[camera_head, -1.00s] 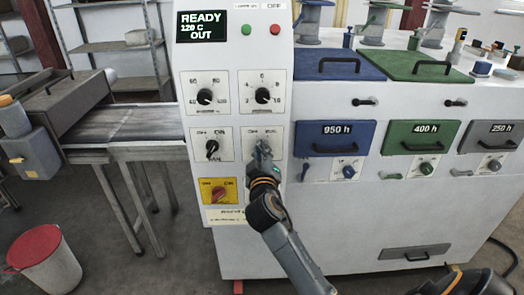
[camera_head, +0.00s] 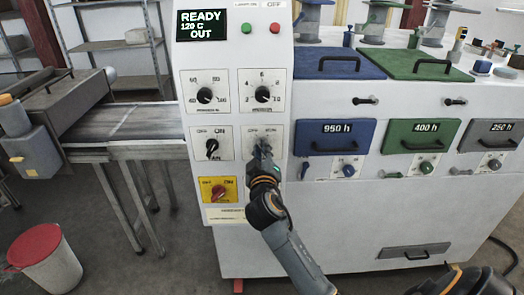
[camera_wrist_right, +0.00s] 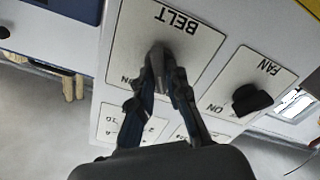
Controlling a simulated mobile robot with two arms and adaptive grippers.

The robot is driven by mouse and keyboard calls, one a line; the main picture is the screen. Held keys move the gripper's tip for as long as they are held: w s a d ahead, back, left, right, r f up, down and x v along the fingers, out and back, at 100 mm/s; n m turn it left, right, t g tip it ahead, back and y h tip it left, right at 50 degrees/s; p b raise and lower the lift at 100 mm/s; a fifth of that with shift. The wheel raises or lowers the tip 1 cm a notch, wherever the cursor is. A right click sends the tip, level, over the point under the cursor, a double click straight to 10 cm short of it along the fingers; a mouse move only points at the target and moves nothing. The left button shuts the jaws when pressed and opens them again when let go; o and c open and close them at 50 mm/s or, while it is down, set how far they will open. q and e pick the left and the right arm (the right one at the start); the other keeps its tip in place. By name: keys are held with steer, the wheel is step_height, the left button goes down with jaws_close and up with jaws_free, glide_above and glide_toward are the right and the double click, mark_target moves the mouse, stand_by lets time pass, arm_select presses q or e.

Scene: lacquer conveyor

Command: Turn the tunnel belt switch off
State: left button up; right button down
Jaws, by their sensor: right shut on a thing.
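The belt switch plate (camera_head: 249,148) is on the front of the white control panel, right of the fan switch (camera_head: 212,147). My right gripper (camera_head: 262,152) reaches up to it from below and covers most of its knob. In the right wrist view, which shows the panel upside down, the plate (camera_wrist_right: 190,48) is labelled BELT. There my right gripper (camera_wrist_right: 164,72) has its two fingers closed around the belt knob (camera_wrist_right: 160,50). The fingers hide much of the knob, so its exact setting is unclear. My left gripper is not in view.
The fan knob (camera_wrist_right: 251,98) is close beside my right gripper. A yellow plate with a red switch (camera_head: 219,191) is lower left of it. Two dials are above. The display (camera_head: 202,25) reads READY, 120 C, OUT. Drawers (camera_head: 335,138) lie to the right.

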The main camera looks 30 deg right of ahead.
steer(key=c, duration=1.4)
jaws_free()
steer(key=shift+a+f, duration=0.1)
steer(key=v, duration=1.2)
